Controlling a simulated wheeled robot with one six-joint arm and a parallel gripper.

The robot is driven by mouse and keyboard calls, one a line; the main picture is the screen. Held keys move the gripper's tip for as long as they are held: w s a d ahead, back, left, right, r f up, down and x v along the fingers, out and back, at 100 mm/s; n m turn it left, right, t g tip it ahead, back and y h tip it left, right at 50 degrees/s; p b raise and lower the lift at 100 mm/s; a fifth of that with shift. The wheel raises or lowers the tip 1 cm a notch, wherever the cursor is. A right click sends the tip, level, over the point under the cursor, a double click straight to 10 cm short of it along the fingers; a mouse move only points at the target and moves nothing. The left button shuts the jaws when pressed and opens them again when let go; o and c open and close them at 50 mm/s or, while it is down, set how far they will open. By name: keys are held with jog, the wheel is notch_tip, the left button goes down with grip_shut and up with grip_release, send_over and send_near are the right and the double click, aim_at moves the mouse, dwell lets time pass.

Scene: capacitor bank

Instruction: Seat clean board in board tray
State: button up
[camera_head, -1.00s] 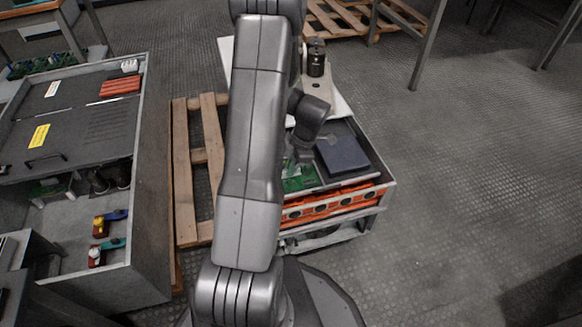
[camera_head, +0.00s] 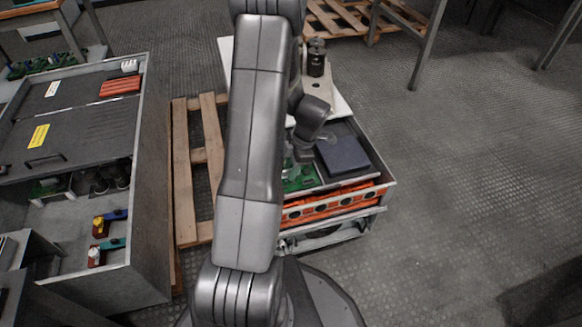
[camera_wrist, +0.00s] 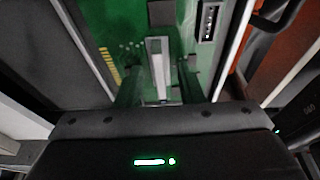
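A green circuit board (camera_head: 300,182) lies in the cart at the middle of the head view, partly hidden by my arm. It fills much of the upper wrist view (camera_wrist: 120,30), with gold contacts along its left side and a dark connector at its upper right. A pale upright bar (camera_wrist: 157,65) stands on it. My gripper (camera_wrist: 160,92) is over the board, with one dark finger on each side of the bar. I cannot tell whether the fingers touch it. In the head view the gripper (camera_head: 302,155) is mostly hidden behind my arm. I cannot tell which part is the board tray.
A dark blue block (camera_head: 343,155) lies right of the board in the cart, above an orange rack (camera_head: 335,207). A black cylinder (camera_head: 316,62) stands behind. A grey cabinet (camera_head: 75,125) and a wooden pallet (camera_head: 183,170) are on the left. The floor at right is clear.

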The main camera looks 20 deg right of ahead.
jog(key=p+v, duration=0.4)
jog(key=v, duration=0.9)
jog(key=shift+r, duration=0.4)
jog(key=shift+d, duration=0.1)
jog(key=b+x, duration=0.4)
jog(key=x, duration=1)
jog(key=shift+r, duration=0.15)
jog(key=shift+r, duration=0.1)
